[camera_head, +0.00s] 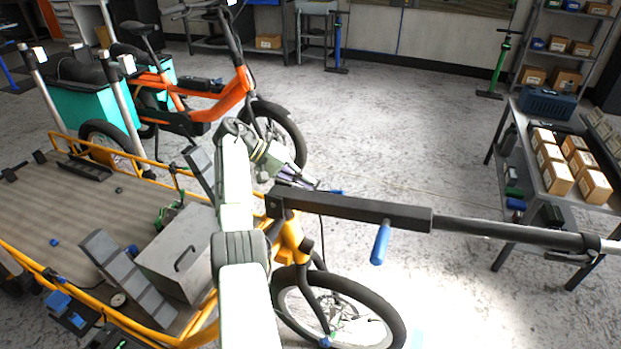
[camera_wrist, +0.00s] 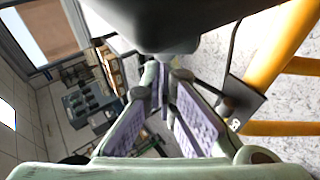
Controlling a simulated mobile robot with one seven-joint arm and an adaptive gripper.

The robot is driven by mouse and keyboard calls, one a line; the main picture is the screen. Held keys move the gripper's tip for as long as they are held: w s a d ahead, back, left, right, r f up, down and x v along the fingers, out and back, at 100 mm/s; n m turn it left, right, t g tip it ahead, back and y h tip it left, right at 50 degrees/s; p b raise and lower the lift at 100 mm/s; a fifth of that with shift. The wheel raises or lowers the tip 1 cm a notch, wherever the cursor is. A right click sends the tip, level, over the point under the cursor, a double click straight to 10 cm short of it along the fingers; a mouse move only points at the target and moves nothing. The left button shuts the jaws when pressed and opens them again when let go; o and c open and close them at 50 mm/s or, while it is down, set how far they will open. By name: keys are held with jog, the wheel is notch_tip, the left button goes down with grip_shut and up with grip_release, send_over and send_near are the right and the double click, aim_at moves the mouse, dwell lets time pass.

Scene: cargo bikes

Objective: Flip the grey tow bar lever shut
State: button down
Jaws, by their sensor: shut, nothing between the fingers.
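The dark tow bar (camera_head: 350,210) runs from the front of the yellow cargo bike to the right edge in the head view. A thin dark grey lever (camera_head: 570,257) shows under its right end, slightly apart from the tube; I cannot tell its exact position. A blue handle (camera_head: 381,243) hangs below the bar's middle. My gripper (camera_head: 318,185) is shut and empty, just behind the bar's left part, far from the grey lever. In the wrist view, its lavender-padded fingers (camera_wrist: 165,85) meet at the tips, under a large dark shape. The grey lever is not recognisable there.
The yellow bike's frame (camera_head: 290,238) and wheel (camera_head: 340,312) stand below the bar. A grey box (camera_head: 180,255) sits on its cargo deck. An orange bike (camera_head: 235,95) stands behind. A table (camera_head: 524,140) with cartons is at right. Floor behind the bar is clear.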

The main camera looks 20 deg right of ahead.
jog(key=shift+s+f, duration=0.1)
jog(key=shift+a, duration=0.15)
jog(key=shift+s+a+r+p, duration=0.15)
jog(key=shift+a+r+p, duration=0.25)
jog(key=shift+a+p, duration=0.35)
jog(key=shift+d, duration=0.15)
notch_tip(320, 180, up, 10)
dwell(0.4)
dwell(0.3)
